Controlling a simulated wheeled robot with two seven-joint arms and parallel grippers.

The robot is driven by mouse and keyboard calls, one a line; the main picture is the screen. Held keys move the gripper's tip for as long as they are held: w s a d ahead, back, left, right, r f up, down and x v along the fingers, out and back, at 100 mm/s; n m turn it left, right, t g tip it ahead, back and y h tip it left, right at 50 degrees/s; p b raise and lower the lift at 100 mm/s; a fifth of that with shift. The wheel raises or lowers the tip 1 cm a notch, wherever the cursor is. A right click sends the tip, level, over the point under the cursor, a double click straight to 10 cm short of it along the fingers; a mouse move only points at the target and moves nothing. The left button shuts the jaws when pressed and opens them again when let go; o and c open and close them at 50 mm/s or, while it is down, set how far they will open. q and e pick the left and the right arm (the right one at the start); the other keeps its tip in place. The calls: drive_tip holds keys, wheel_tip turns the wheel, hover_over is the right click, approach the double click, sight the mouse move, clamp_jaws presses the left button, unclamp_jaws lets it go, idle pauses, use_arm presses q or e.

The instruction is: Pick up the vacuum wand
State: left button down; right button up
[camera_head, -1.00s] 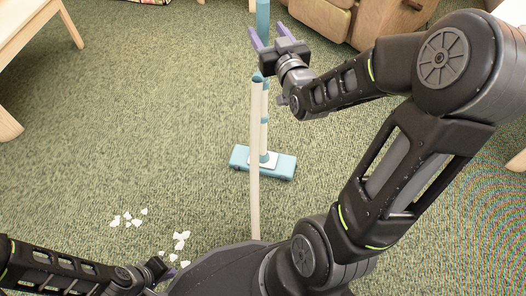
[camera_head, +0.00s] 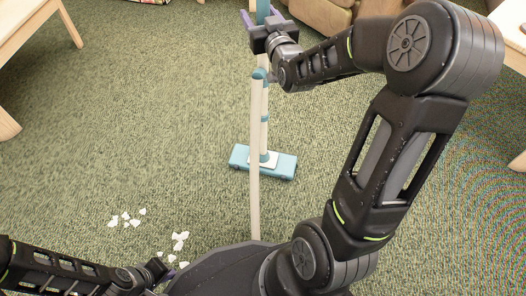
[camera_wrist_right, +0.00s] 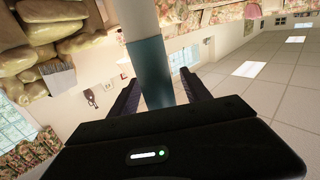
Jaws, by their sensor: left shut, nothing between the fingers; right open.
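The vacuum wand stands upright on the carpet, with a teal floor head (camera_head: 282,163) at its foot and a pale pole (camera_head: 255,160) rising from it in the head view. Its upper teal tube (camera_head: 262,12) runs up to the top edge. My right gripper (camera_head: 262,18) is at this upper tube, with its purple fingers on either side of it. In the right wrist view, the teal and white tube (camera_wrist_right: 151,70) passes between the open fingers (camera_wrist_right: 160,95). My left gripper (camera_head: 172,270) is low at the lower left, far from the wand, shut and empty.
White scraps (camera_head: 178,241) lie on the green carpet (camera_head: 150,120) at the lower left. A wooden table (camera_head: 30,25) stands at the upper left, and tan furniture (camera_head: 325,14) stands behind the wand. The carpet left of the wand is mostly clear.

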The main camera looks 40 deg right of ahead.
idle(0.5)
clamp_jaws()
idle(0.4)
idle(0.7)
drive_tip(key=shift+r, duration=0.2)
